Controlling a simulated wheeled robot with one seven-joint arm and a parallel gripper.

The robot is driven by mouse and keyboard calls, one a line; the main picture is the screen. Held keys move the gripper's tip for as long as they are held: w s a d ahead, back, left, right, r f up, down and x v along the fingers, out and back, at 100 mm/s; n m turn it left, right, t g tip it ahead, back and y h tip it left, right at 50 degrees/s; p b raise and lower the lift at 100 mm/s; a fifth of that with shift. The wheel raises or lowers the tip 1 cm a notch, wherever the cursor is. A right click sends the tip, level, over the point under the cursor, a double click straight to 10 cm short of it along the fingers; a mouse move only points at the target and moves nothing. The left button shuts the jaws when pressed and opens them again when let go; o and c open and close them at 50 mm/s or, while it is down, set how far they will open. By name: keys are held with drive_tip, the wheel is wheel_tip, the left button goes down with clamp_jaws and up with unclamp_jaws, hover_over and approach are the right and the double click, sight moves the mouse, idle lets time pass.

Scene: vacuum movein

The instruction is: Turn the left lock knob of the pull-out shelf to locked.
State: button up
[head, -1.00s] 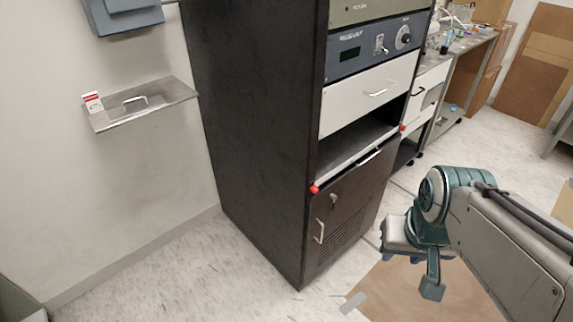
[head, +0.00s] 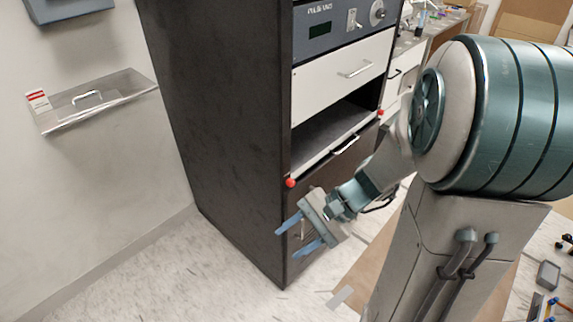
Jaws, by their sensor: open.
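The pull-out shelf (head: 322,140) sits in an opening of the dark cabinet, with a dark handle (head: 346,144) at its front. The left lock knob (head: 290,183) is a small red knob at the shelf's front left corner. The right lock knob (head: 380,113) is red too, at the right corner. My gripper (head: 290,238) is open and empty, its two blue fingers pointing left. It is below the left knob, in front of the lower cabinet door, and apart from the knob. I cannot tell which way the knob is turned.
A white drawer (head: 343,75) is above the shelf opening. A small wall shelf (head: 100,100) is at the left. The floor (head: 170,275) left of the cabinet is clear. My arm covers much of the right side.

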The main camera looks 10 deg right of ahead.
drive_tip(key=w+d+f+m+t+y+b, duration=0.3)
drive_tip(key=w+f+m+t+y, duration=0.15)
drive_tip(key=w+m, duration=0.25)
drive_tip(key=m+t+h+b, duration=0.2)
drive_tip(key=m+t+h, duration=0.2)
drive_tip(key=m+t, duration=0.65)
approach(293, 184)
drive_tip(key=x, duration=0.8)
drive_tip(key=shift+w+a+f, duration=0.1)
drive_tip(key=shift+w+f, duration=0.1)
clamp_jaws()
